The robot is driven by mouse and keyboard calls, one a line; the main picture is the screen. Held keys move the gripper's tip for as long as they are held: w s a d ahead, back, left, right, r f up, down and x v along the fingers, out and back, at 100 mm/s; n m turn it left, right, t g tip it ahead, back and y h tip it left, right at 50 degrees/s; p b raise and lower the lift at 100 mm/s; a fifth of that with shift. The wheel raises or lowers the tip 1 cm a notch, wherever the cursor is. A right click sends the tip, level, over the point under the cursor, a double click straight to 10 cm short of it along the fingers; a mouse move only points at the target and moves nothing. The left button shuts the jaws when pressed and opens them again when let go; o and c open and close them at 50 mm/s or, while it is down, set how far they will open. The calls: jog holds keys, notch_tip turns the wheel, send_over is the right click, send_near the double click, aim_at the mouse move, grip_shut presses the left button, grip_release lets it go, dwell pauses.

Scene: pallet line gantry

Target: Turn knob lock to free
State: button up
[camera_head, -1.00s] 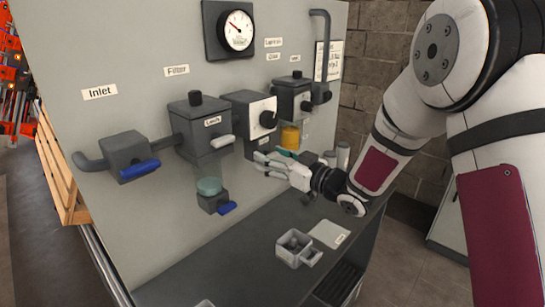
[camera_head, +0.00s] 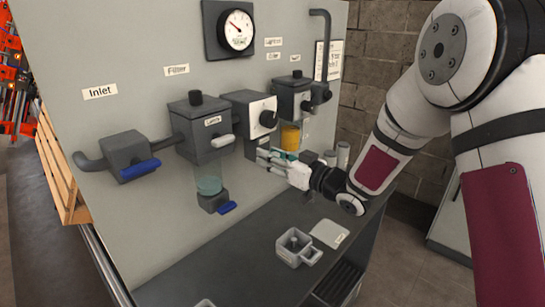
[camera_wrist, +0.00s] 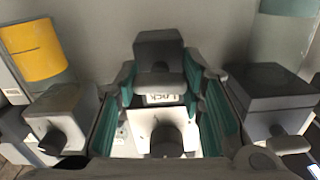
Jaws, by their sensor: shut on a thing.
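My gripper (camera_wrist: 165,85) is shut on this knob, with teal finger pads on both sides. In the head view my gripper (camera_head: 264,159) is at the panel, under the white-faced box (camera_head: 257,108) with a black knob (camera_head: 268,119). There my fingers mostly hide the lock knob. Which way the knob is turned I cannot tell.
A clear bowl (camera_head: 208,182) hangs left of my gripper and a yellow bowl (camera_head: 290,138) right of it, both close. Blue-handled valves (camera_head: 141,170) and a gauge (camera_head: 236,30) are on the panel.

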jog(key=m, duration=0.4)
jog(key=shift+p, duration=0.3)
jog(key=m+p, duration=0.1)
jog(key=m, duration=0.3)
jog(key=shift+m, duration=0.4)
jog(key=m+p, duration=0.1)
jog(key=m, duration=0.2)
jog(key=shift+m, duration=0.3)
jog(key=shift+m+p, duration=0.35)
jog(key=shift+m, duration=1.85)
jog(key=o, duration=1.2)
jog(key=shift+c, duration=0.2)
jog(key=v, duration=1.2)
